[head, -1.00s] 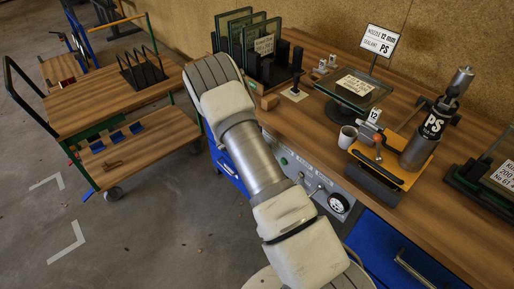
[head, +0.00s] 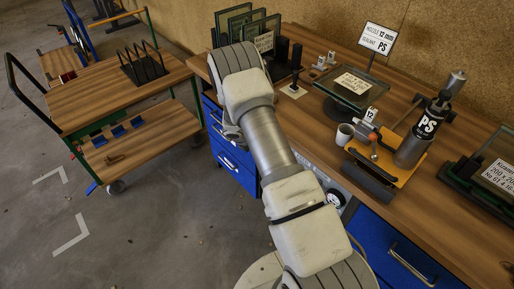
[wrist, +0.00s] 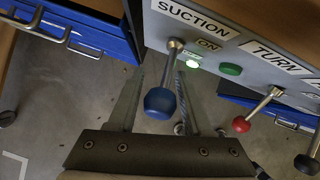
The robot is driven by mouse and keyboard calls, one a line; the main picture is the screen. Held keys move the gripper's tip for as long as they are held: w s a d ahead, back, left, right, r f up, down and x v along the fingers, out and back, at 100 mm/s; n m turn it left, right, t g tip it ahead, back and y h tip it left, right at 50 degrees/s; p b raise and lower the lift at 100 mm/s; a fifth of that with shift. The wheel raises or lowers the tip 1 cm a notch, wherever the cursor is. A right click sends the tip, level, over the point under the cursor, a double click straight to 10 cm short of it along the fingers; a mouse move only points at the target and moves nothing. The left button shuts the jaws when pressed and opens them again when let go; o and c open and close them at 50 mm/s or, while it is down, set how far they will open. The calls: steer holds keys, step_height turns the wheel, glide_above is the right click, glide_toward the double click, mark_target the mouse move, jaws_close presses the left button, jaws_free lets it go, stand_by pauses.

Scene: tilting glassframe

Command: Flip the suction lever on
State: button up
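In the wrist view, the suction lever (wrist: 160,103), a metal stem with a blue knob, sticks out from the grey panel below the SUCTION label (wrist: 194,16). Its knob hangs toward the camera. A small lamp (wrist: 194,57) under the word ON glows green. My gripper (wrist: 159,76) is open, with one finger on each side of the lever. The knob lies between the fingers in the picture; I see no clear contact. In the head view, my arm hides the lever and most of my gripper.
A green button (wrist: 231,69), a red-knobbed lever (wrist: 242,123) by the TURN label and a black-knobbed lever (wrist: 307,163) lie to the right. Blue drawers (wrist: 90,32) with metal handles are at left. A wooden cart (head: 115,90) stands apart on the floor.

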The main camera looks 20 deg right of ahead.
steer(key=shift+o, duration=1)
steer(key=p+v, duration=0.1)
steer(key=v, duration=1.6)
steer(key=shift+a+r, duration=0.15)
